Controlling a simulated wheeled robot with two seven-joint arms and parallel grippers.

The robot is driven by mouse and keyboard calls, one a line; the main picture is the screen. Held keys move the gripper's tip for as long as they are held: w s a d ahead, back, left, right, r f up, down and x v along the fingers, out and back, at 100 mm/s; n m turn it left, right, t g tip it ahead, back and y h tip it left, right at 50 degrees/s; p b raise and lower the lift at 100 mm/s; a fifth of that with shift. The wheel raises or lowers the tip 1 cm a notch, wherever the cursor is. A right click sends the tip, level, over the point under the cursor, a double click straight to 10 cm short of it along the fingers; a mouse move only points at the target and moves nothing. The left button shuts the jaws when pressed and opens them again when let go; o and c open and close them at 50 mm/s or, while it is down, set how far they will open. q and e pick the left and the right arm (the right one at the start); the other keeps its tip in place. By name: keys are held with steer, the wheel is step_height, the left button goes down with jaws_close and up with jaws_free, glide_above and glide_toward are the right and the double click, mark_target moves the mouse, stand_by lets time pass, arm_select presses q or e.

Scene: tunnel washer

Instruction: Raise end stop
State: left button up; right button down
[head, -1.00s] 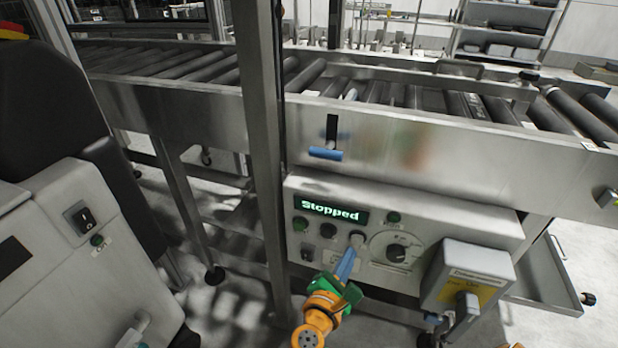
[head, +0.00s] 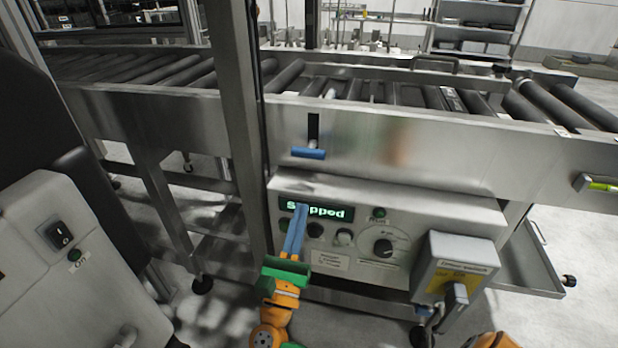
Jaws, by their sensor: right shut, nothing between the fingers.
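The blue handle (head: 309,153), which looks like the end stop's lever, sits at the lower end of a dark vertical slot (head: 313,126) in the conveyor's steel side. My right gripper (head: 300,209) has blue fingers and a green and orange body. Its fingers are shut and empty. They point up in front of the control panel, below the blue handle and apart from it, and hide part of the display. My left gripper is not in view.
The control panel (head: 460,208) juts out under the conveyor side (head: 450,150), with a "Stopped" display (head: 335,212), buttons and a dial (head: 383,247). A steel post (head: 236,130) stands left of the handle. A grey switch box (head: 455,262) is at right.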

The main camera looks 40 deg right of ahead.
steer(key=p+x, duration=0.1)
steer(key=x, duration=0.9)
steer(key=shift+p, duration=0.3)
